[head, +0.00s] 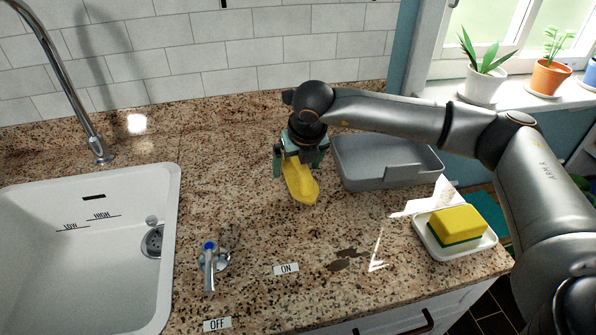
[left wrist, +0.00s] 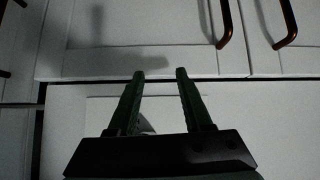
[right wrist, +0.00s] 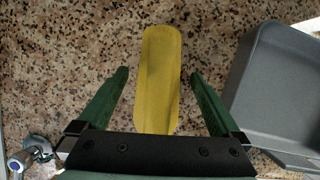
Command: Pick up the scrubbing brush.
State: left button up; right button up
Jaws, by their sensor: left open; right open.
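The scrubbing brush, of which a yellow rounded back shows (head: 301,184), lies on the granite counter (head: 230,150) between the sink and the grey bin. My right gripper (head: 298,172) is over it, pointing down. In the right wrist view the yellow brush (right wrist: 160,75) runs between the two open green fingers (right wrist: 160,75), with a gap on each side; its near end is hidden by the gripper body. I cannot tell how high the fingers are above the counter. My left gripper (left wrist: 160,75) is open and empty, facing white cabinet fronts.
A grey bin (head: 372,179) stands close right of the brush and also shows in the right wrist view (right wrist: 275,95). A white dish (head: 461,252) holds a yellow and green sponge (head: 457,226). The white sink (head: 172,215) and a tap handle (head: 209,268) are left. Counter in front is mostly clear.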

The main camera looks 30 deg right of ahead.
jog(key=shift+w+f, duration=0.2)
jog(key=shift+f, duration=0.25)
jog(key=c, duration=1.5)
jog(key=shift+r, duration=0.1)
